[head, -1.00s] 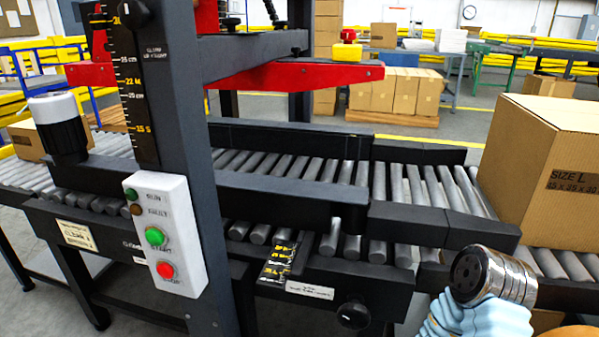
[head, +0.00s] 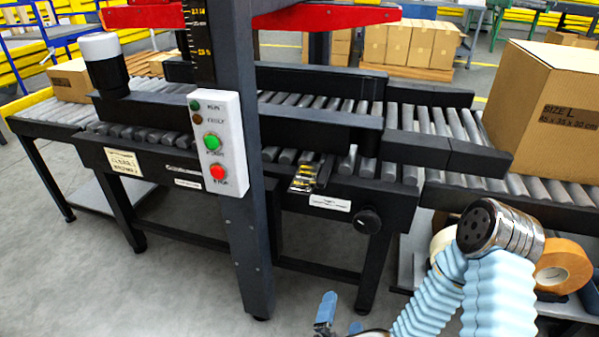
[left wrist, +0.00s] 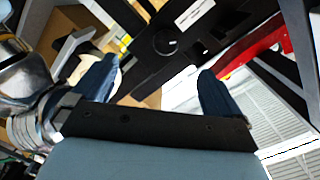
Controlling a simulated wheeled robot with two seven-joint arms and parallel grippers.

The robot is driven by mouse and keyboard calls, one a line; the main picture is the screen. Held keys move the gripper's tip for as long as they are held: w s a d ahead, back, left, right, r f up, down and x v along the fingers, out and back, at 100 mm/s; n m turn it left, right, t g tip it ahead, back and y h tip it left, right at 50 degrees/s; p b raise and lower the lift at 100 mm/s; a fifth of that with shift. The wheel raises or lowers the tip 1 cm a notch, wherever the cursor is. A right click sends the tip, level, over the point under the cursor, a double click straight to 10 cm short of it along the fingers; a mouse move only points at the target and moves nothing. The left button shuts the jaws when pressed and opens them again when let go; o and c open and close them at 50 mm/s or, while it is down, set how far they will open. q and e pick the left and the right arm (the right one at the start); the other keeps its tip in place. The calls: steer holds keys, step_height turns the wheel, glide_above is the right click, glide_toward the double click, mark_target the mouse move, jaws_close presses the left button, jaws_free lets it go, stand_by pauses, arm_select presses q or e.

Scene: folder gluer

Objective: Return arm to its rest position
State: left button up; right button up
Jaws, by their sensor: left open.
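My left gripper (head: 338,316) shows at the bottom edge of the head view, with blue fingers. In the left wrist view my left gripper (left wrist: 157,88) has its two blue fingers wide apart and nothing between them. In the head view it hangs low in front of the conveyor machine (head: 330,190), apart from it. My left arm, in a light blue ribbed sleeve with a metal joint, is bent at the lower right. My right gripper is not in view.
A large carton marked SIZE L (head: 550,115) stands on rollers at the right. A control box (head: 217,143) with green and red buttons is on an upright post. A black knob (head: 367,221) juts from the machine's front. Tape rolls (head: 563,266) lie behind my arm. Floor at lower left is clear.

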arm_select(q)
steer(key=w+a+f+n+g+y+p, duration=0.1)
steer(key=w+a+f+n+g+y, duration=0.1)
steer(key=a+f+n+g, duration=0.45)
steer(key=w+a+f+n+g+y, duration=0.1)
steer(key=w+a+f+n+g, duration=0.2)
steer(key=f, duration=0.6)
steer(key=s+a+f+n+g+h, duration=0.1)
steer(key=s+a+f+n+g, duration=0.2)
steer(key=s+a, duration=0.1)
steer(key=s+a+f+n+g+h+p, duration=0.1)
steer(key=s+a+f+n+g, duration=0.2)
steer(key=a, duration=0.3)
steer(key=shift+s+a+f+h, duration=0.25)
steer(key=shift+s+a+h, duration=0.15)
steer(key=shift+s, duration=0.4)
